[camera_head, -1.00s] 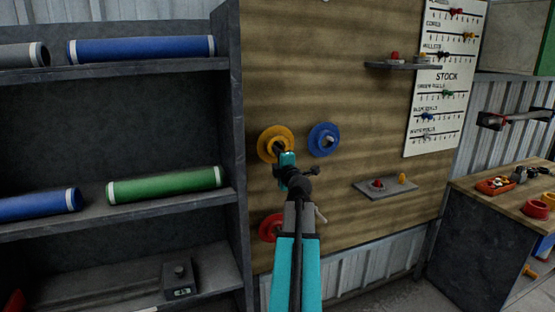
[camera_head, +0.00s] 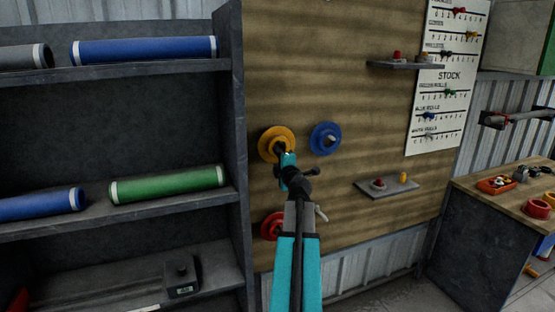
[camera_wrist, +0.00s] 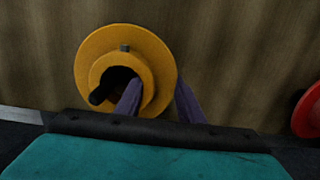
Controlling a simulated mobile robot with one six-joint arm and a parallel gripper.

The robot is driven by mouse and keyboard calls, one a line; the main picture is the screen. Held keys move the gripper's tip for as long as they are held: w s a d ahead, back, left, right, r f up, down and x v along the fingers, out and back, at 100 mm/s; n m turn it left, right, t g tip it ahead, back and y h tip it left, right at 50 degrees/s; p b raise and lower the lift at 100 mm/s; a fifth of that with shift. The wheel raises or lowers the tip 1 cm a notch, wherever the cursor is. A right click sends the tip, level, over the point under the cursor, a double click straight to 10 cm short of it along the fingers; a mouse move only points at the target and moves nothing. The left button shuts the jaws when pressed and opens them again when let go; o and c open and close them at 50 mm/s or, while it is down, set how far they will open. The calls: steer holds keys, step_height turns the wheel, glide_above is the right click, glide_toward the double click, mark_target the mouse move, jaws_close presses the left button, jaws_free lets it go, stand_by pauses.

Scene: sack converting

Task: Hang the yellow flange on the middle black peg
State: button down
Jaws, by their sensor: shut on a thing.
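The yellow flange (camera_head: 272,139) is at the wooden board, left of the blue flange and above the red one. In the wrist view the yellow flange (camera_wrist: 91,58) faces me, with a raised hub around a dark bore. A black peg (camera_wrist: 98,97) shows in the bore, its end poking out at lower left. My gripper (camera_wrist: 158,88) is shut on the flange's hub, one finger at the bore and one outside at right. In the head view my gripper (camera_head: 285,157) covers the lower right of the flange. How close its back is to the board is unclear.
The blue flange (camera_head: 318,132) and red flange (camera_head: 268,226) are on the same board. A dark shelf rack (camera_head: 236,110) with rolls stands close on the left. Small shelves (camera_head: 372,190) stick out from the board at right. A workbench (camera_head: 500,200) is further right.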

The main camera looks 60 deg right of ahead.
steer(key=shift+r, duration=0.15)
steer(key=c, duration=1.1)
jaws_free()
steer(key=shift+f, duration=0.2)
steer(key=shift+s+a, duration=0.1)
steer(key=shift+s+a, duration=0.1)
steer(key=b+v, duration=0.2)
steer(key=v, duration=0.8)
steer(key=shift+s+a, duration=0.25)
steer(key=b, duration=0.5)
steer(key=shift+s+a, duration=0.3)
steer(key=s+b, duration=0.1)
steer(key=b, duration=0.3)
steer(key=shift+a+b, duration=0.35)
steer(key=shift+a, duration=0.05)
